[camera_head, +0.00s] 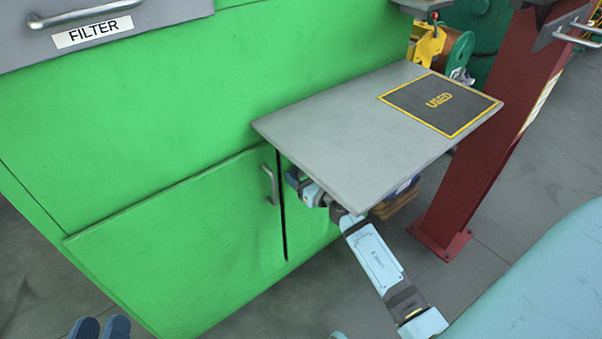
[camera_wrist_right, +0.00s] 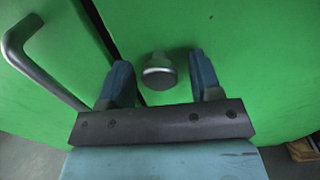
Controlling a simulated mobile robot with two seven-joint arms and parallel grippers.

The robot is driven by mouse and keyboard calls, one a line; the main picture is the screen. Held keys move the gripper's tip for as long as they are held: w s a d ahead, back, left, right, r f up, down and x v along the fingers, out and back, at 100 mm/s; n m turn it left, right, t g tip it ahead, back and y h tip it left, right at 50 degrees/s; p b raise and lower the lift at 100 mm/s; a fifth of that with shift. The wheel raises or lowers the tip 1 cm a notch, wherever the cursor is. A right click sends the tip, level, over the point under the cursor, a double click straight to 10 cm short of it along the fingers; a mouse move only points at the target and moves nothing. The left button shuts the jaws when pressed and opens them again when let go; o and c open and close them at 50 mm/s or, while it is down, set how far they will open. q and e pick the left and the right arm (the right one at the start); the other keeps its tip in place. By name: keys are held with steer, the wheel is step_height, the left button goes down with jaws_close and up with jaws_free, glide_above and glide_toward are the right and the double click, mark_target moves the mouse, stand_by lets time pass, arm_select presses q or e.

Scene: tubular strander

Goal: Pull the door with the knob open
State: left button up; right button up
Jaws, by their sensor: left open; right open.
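The green door with the round metal knob (camera_wrist_right: 159,72) shows in the right wrist view. My right gripper (camera_wrist_right: 160,82) is open in front of it, with the knob between its two blue fingers; I cannot tell whether they touch it. In the head view my right arm reaches under the grey shelf, which hides the knob and most of that gripper. The left green door (camera_head: 180,225) has a bar handle (camera_head: 269,185) and stands closed beside a narrow dark gap. My left gripper (camera_head: 101,327) is open at the bottom left edge, away from the doors.
The grey shelf (camera_head: 330,130) with a dark "USED" mat (camera_head: 440,103) juts out above my right arm. A red post (camera_head: 485,150) stands to its right. A "FILTER" drawer (camera_head: 150,25) is at upper left. The bar handle is close left of my right gripper.

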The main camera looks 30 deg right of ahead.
steer(key=shift+w, duration=0.2)
jaws_close()
steer(key=shift+s, duration=0.15)
